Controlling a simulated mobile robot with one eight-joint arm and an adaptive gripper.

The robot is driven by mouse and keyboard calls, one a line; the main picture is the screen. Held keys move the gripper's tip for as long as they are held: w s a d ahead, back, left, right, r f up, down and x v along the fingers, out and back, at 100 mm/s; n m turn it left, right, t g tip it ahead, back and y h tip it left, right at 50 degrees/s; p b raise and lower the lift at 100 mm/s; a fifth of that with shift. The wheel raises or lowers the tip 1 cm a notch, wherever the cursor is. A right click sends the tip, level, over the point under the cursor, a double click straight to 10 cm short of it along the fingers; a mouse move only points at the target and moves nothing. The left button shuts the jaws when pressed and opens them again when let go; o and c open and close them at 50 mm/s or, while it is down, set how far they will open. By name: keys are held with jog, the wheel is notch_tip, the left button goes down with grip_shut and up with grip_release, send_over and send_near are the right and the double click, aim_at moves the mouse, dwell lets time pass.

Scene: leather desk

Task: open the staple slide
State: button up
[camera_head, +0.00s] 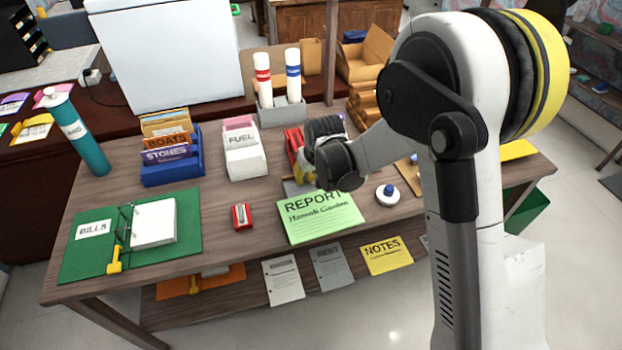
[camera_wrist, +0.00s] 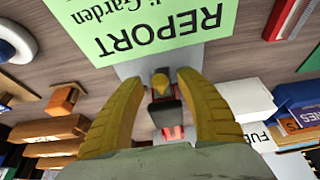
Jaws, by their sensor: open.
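The stapler shows in the wrist view as a narrow body with a yellow end piece (camera_wrist: 160,83), a dark middle and a red part (camera_wrist: 172,132). It lies between the two yellow fingers of my gripper (camera_wrist: 159,80). The fingers are open, one on each side of it, and I cannot tell whether either touches it. In the head view my gripper (camera_head: 308,168) is at the middle of the desk, just behind the green report (camera_head: 320,216), and my wrist hides most of the stapler. The staple slide's position is not clear.
A red sharpener (camera_head: 241,216) lies left of the report; a white and blue round item (camera_head: 387,194) lies right. The white FUEL holder (camera_head: 244,160), blue file box (camera_head: 172,170) and grey holder (camera_head: 282,113) stand behind. Bare desk (camera_head: 226,195) shows between them.

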grip_shut()
jog(key=s, duration=0.2)
jog(key=s+d, duration=0.1)
jog(key=s, duration=0.2)
jog(key=s+d, duration=0.1)
jog(key=s, duration=0.1)
jog(key=shift+s+b, duration=0.15)
jog(key=shift+b, duration=0.25)
grip_release()
jog(key=v, duration=1.2)
